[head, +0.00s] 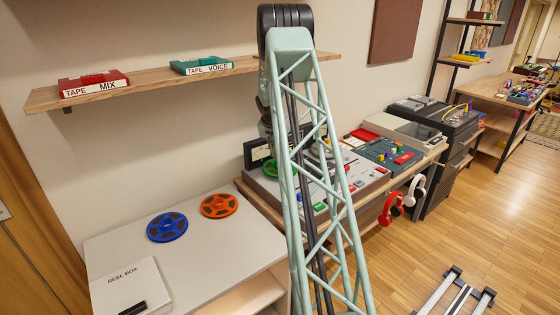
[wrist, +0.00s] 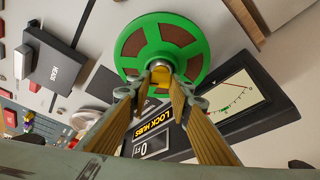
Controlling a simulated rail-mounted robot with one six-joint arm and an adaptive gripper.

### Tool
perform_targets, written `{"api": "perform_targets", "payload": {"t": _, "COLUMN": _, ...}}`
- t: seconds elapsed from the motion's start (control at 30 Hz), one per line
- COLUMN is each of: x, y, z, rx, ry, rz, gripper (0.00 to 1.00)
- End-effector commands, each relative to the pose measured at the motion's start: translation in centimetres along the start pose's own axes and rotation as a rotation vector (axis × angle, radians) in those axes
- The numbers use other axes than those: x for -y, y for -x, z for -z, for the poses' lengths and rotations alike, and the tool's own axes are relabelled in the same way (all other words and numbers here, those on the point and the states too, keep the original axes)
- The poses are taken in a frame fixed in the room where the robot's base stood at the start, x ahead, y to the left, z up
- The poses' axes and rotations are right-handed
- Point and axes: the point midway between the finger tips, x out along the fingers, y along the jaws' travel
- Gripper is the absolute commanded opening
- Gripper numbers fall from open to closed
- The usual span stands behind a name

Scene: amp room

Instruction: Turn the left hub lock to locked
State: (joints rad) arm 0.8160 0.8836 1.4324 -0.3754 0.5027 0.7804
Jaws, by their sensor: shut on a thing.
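A green reel (wrist: 163,20) with brown windows sits on a hub of the tape machine, large in the wrist view. At its centre is the yellow hub lock (wrist: 161,75). My gripper (wrist: 158,88) has its two fingers closed on this lock from either side. The fingertips cover much of the lock, so I cannot tell which way it is turned. In the head view the green reel (head: 269,169) shows at the left end of the tape machine (head: 372,178), partly behind my arm, which hides the gripper's grip there.
A LOCK HUBS sign (wrist: 174,127) and a meter (wrist: 240,97) are close to my fingers. A dark HEADS block (wrist: 55,70) stands beside the reel. Blue (head: 167,227) and orange (head: 220,205) reels lie on the white cabinet (head: 110,238). A shelf (head: 150,86) holds tape boxes above.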

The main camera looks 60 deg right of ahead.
Motion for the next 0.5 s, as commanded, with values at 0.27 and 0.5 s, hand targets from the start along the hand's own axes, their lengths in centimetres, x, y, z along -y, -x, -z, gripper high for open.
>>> {"api": "perform_targets", "payload": {"t": 0.27, "x": 0.18, "y": -0.33, "z": -0.16, "rx": 0.0, "ry": -0.118, "rz": -0.05, "gripper": 0.09}}
{"api": "perform_targets", "payload": {"t": 0.5, "x": 0.23, "y": -0.29, "z": -0.07, "rx": -0.001, "ry": -0.235, "rz": -0.098, "gripper": 0.09}}
